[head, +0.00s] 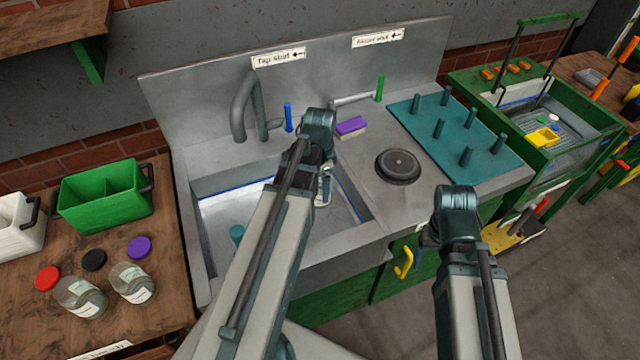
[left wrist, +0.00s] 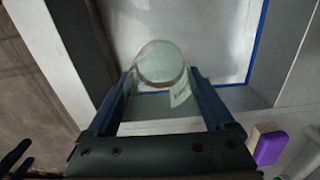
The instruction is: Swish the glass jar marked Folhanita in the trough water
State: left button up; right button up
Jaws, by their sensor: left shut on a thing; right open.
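My left gripper (head: 317,168) is shut on a clear glass jar (head: 323,192) over the trough (head: 290,241) of the steel sink. The left wrist view shows the jar (left wrist: 160,62) between the two fingers, round end toward the camera, with a pale label (left wrist: 180,95) on its side. The label's writing is too small to read. My left arm hides part of the trough. Whether the jar touches the water cannot be told. My right arm stands over the front right of the sink unit; its gripper fingers do not show.
Two glass jars (head: 80,296) (head: 132,282) and several lids (head: 93,260) lie on the left bench by a green crate (head: 104,197). A tap (head: 243,105) rises behind the trough. A purple sponge (head: 351,126), black disc (head: 398,166) and teal peg rack (head: 455,143) are to the right.

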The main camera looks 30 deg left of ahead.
pick_arm(q)
notch_tip(320, 180, down, 14)
jog(key=b, duration=1.3)
jog(key=shift+f, duration=0.1)
jog(key=shift+s+a, duration=1.3)
jog(key=shift+s, duration=0.25)
jog(key=shift+s+a, duration=1.3)
jog(key=shift+s, duration=0.25)
jog(key=shift+w, duration=0.1)
jog(key=shift+w+d, duration=1.3)
jog(key=shift+w, duration=0.2)
jog(key=shift+w+d, duration=1.3)
jog(key=shift+w, duration=0.2)
jog(key=shift+s+a, duration=1.3)
jog(key=shift+s, duration=0.25)
jog(key=shift+s+a, duration=1.3)
jog(key=shift+s, duration=0.25)
